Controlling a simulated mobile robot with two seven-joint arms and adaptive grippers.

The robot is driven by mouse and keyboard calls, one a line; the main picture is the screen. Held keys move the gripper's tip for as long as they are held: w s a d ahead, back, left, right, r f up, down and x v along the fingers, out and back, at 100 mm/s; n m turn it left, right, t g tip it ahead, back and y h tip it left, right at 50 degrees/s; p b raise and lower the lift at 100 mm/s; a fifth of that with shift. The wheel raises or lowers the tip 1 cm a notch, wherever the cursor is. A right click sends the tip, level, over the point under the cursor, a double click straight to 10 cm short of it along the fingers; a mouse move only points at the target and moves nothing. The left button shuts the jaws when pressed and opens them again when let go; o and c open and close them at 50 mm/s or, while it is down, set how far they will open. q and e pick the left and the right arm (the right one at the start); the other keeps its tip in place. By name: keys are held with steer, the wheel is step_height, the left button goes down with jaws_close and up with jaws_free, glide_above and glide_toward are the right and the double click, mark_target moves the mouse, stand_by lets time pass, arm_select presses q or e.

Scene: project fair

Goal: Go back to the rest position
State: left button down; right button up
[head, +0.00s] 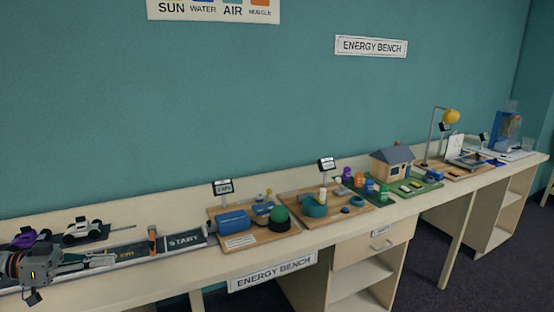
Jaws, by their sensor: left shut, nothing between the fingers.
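My left gripper (103,260) comes in at the lower left of the head view. It points to the right, and its fingers are together with nothing between them. My right gripper does not show.
A purple car (28,238) and a white car (83,231) stand behind my gripper. A teal wall stands close behind.

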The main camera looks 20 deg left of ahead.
arm_select(q)
steer(key=s+d+f+n+t+y, duration=0.1)
steer(key=s+d+f, duration=0.1)
steer(key=d+f, duration=0.85)
steer(key=s+d+f+t+y, duration=0.2)
steer(key=d+f, duration=0.8)
steer(key=f, duration=0.2)
steer(key=s+d+f+n+g+y, duration=0.1)
steer(key=s+d+f+y, duration=0.2)
steer(key=d, duration=0.5)
steer(key=s+d+f+n+g+y, duration=0.1)
steer(key=s+d+f+n+y, duration=0.1)
steer(key=s+d+f, duration=0.4)
steer(key=shift+d+y, duration=0.7)
steer(key=shift+d, duration=0.9)
